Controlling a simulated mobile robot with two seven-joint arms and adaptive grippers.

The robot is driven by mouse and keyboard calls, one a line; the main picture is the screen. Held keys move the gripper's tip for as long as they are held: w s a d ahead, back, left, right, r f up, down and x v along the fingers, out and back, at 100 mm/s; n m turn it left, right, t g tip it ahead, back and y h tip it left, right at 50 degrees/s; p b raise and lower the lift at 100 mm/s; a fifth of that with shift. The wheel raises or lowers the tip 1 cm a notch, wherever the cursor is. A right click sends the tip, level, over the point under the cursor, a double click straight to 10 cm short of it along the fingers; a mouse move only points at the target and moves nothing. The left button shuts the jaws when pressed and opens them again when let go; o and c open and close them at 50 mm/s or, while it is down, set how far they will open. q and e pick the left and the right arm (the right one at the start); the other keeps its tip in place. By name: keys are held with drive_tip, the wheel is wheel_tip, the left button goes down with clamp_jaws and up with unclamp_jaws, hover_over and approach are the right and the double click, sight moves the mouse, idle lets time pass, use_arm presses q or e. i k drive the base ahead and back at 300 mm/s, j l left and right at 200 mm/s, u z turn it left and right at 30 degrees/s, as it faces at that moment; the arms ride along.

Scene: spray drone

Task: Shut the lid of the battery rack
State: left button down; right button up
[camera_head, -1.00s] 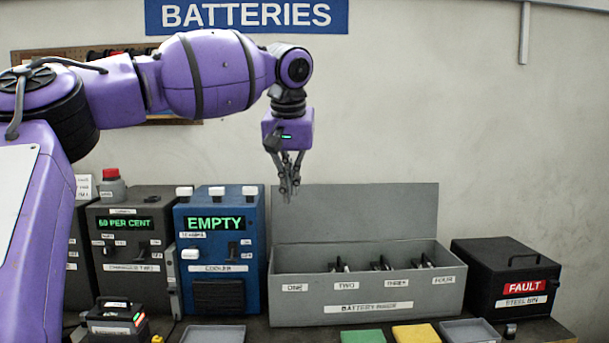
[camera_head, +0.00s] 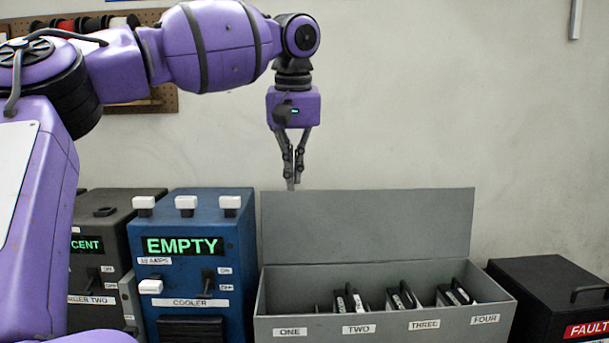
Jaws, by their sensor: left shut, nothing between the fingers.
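The grey battery rack (camera_head: 385,331) stands right of the middle, with slots labelled ONE, TWO, THREE and FOUR. Its grey lid (camera_head: 368,225) stands up open along the back edge. Dark batteries (camera_head: 405,298) show inside at several slots; slot ONE looks empty. My left gripper (camera_head: 292,187) points down with its fingers shut and empty. Its tips are at the height of the lid's top edge, near the lid's left end. I cannot tell whether they are in front of or behind the lid, or touching it. My right gripper is not in view.
The blue cooler box (camera_head: 238,260) reading EMPTY stands close to the rack's left side, with white knobs on top. A dark charger box (camera_head: 105,240) is further left. The black FAULT bin (camera_head: 535,275) stands on the right. The wall above the rack is bare.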

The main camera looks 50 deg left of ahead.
sight(302, 226)
drive_tip(key=i+j, duration=0.5)
drive_tip(key=j, duration=0.25)
drive_tip(key=i+j, duration=0.25)
drive_tip(key=j, duration=0.1)
